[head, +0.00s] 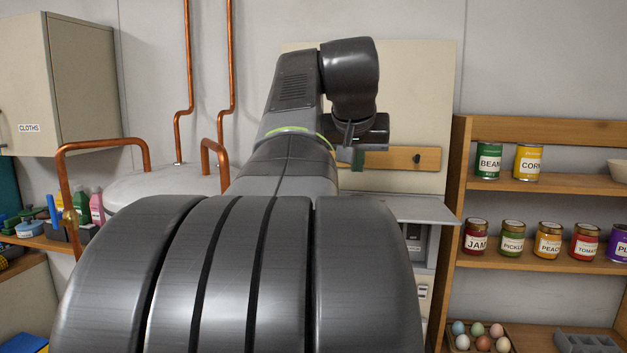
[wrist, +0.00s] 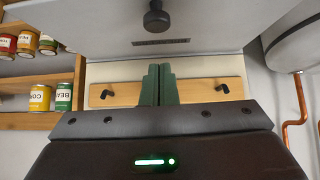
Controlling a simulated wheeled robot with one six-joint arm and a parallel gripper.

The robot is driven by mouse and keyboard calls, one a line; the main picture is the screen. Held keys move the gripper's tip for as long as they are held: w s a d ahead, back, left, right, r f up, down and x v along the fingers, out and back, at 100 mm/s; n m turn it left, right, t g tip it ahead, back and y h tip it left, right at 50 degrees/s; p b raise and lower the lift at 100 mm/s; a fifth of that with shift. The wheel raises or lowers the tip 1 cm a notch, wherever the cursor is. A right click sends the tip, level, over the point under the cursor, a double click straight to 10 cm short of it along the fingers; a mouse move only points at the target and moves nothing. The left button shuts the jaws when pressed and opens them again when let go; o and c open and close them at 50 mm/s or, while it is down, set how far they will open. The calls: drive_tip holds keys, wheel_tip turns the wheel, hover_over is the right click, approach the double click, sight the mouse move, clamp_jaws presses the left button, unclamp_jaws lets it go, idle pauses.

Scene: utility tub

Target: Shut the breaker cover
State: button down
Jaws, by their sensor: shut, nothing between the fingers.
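The breaker cover (head: 422,209) is a light grey panel standing open, sticking out roughly level above the breaker box (head: 416,246). Part of the box interior and its switches show below it; my arm hides the left part. My gripper (head: 358,160) is above the cover, in front of the wall board. Its green fingers (wrist: 160,84) are shut and empty, apart from the knob.
A wooden rail (head: 390,159) with black hooks is on the board behind my gripper. A wooden shelf (head: 540,186) with cans, jars and eggs stands right. A white tank (head: 150,186) with copper pipes (head: 229,60) and a wall cabinet (head: 75,85) are left.

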wheel_tip(320, 180, down, 4)
drive_tip(key=shift+w+r, duration=0.1)
drive_tip(key=shift+w+d+f, duration=0.1)
drive_tip(key=shift+f, duration=0.3)
